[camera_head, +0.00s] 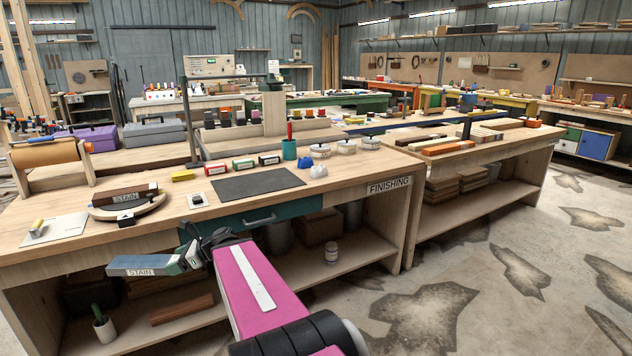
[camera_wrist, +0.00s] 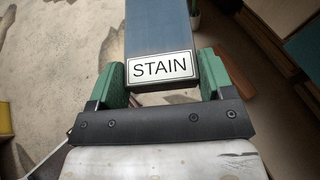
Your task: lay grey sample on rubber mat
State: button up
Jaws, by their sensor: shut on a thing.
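The grey sample (camera_head: 140,266), a blue-grey bar with a white STAIN label, is held out in front of the bench in the head view. My gripper (camera_head: 184,260) is shut on its labelled end. In the wrist view the sample (camera_wrist: 158,35) sits between the two green fingers of my gripper (camera_wrist: 160,72) and runs out past the top edge. The rubber mat (camera_head: 258,183), a dark flat rectangle, lies bare on the workbench top, behind and to the right of the sample. The sample is apart from the mat.
A teal drawer (camera_head: 245,224) is under the benchtop.

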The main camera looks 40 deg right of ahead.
aim_at(258, 183)
jog(key=k+l+z, duration=0.1)
jog(key=l, duration=0.4)
jog(key=k+l, duration=0.1)
jog(key=l, duration=0.4)
jog(key=k+l+z, duration=0.15)
jog(key=l, duration=0.9)
jog(key=k+z, duration=0.05)
